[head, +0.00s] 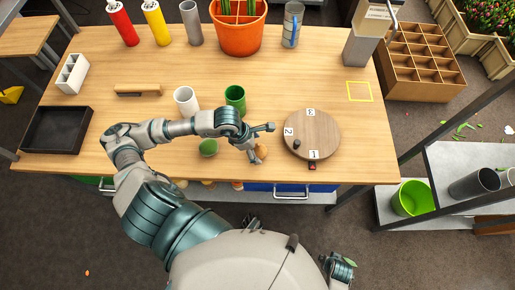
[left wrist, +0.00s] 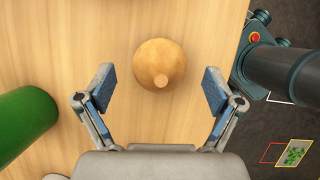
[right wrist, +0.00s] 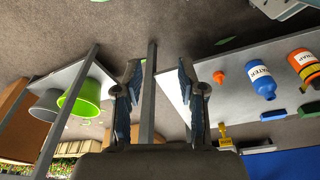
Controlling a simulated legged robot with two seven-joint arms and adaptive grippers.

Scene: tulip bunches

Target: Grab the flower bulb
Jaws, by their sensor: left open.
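The flower bulb (head: 261,152) is a round, tan-brown bulb on the wooden table (head: 340,90), near the front edge and left of the round wooden turntable. In the left wrist view the bulb (left wrist: 160,63) shows whole, with its pointed tip toward me. My left gripper (head: 263,143) is open over the bulb. In the left wrist view its blue-padded fingers (left wrist: 158,88) stand either side of the bulb's near part, with a gap on each side. My right gripper (right wrist: 158,85) is open and empty, away from the tabletop, with a grey post behind it.
The turntable (head: 325,123) carries number labels. A green cup (head: 235,95), a white cup (head: 186,100) and a green round object (head: 208,148) stand near my left arm. A black tray (head: 55,130) lies at left. The table's right part is clear around a yellow square (head: 360,91).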

